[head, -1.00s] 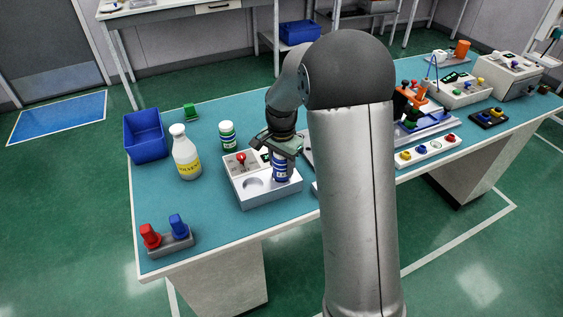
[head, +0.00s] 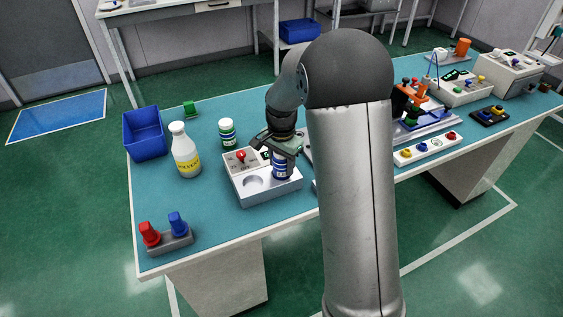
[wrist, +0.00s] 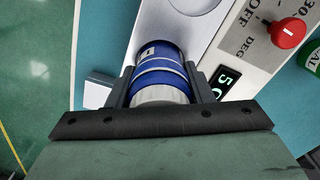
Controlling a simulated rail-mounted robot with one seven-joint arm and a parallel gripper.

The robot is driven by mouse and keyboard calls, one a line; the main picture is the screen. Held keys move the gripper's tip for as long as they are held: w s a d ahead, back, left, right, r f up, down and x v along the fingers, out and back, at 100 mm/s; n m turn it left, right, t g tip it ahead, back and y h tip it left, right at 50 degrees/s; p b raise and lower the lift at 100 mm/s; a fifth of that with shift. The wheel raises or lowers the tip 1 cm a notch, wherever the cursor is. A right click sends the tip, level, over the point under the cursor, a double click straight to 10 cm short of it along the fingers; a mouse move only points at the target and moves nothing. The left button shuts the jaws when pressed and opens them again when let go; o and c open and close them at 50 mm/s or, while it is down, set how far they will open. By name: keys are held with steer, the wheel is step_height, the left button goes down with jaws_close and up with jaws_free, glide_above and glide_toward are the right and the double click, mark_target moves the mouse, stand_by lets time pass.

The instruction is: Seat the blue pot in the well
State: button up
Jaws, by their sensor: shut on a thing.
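The blue pot (head: 282,165) has white bands and a pale cap. It stands about upright over the right part of the white fixture box. My gripper (head: 279,148) is shut on it from above. In the wrist view the blue pot (wrist: 160,68) sits between both fingers of my gripper (wrist: 160,85). An empty round well (head: 253,181) shows in the box top, left of the pot; its edge also shows at the top of the wrist view (wrist: 195,4). The pot's base is against or close above the box top; I cannot tell which, and the surface under it is hidden.
The fixture box (head: 268,196) carries a red knob (head: 241,156) and a lit display (wrist: 226,80). A white bottle (head: 185,152) and a blue bin (head: 145,136) stand left.

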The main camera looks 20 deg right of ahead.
steer(key=shift+f, duration=0.3)
stand_by(0.5)
steer(key=o, duration=1.5)
steer(key=shift+o, duration=0.2)
steer(key=shift+r+p, duration=2.15)
steer(key=shift+r, duration=1.35)
